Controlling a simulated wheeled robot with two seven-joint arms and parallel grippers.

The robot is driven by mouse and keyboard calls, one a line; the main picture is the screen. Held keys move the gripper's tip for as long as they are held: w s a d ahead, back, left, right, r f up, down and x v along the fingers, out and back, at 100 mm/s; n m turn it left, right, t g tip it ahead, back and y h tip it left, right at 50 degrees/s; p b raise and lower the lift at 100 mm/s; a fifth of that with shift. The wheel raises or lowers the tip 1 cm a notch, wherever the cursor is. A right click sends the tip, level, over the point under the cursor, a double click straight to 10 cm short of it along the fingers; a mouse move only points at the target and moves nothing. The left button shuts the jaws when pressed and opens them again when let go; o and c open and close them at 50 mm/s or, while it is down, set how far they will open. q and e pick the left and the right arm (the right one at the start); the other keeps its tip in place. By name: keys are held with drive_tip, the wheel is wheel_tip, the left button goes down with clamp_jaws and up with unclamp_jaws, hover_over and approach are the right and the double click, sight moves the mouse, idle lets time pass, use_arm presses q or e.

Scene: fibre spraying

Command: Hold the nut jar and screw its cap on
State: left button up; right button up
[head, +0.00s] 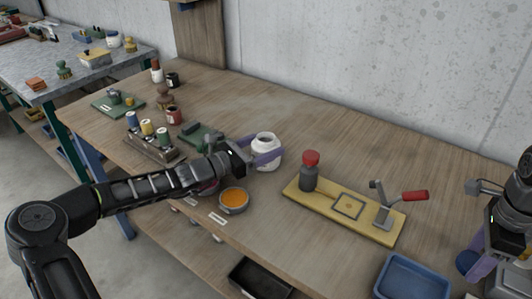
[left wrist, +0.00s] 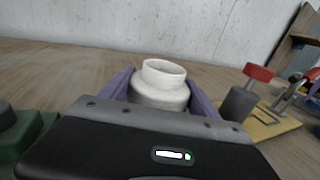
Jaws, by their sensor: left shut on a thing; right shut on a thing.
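The white nut jar (head: 265,152) stands upright on the wooden bench, its mouth open and uncapped. In the left wrist view the jar (left wrist: 161,84) sits between my two purple fingers. My left gripper (head: 264,156) reaches in from the left and is shut around the jar's body. My right gripper (head: 476,264) is at the right edge of the head view, well away from the jar. It is shut on a round, dark blue piece that looks like the cap (head: 466,262); my fingers partly hide it.
An orange-filled bowl (head: 233,201) is in front. A blue tray (head: 412,278) is at the front right. Bare bench lies behind the board.

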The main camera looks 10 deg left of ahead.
use_arm(q)
drive_tip(key=c, duration=0.3)
drive_tip(key=shift+c, duration=0.2)
wheel_tip(320, 180, up, 10)
idle(0.4)
idle(0.4)
drive_tip(key=o, duration=1)
drive_tip(key=shift+c, duration=0.2)
clamp_jaws()
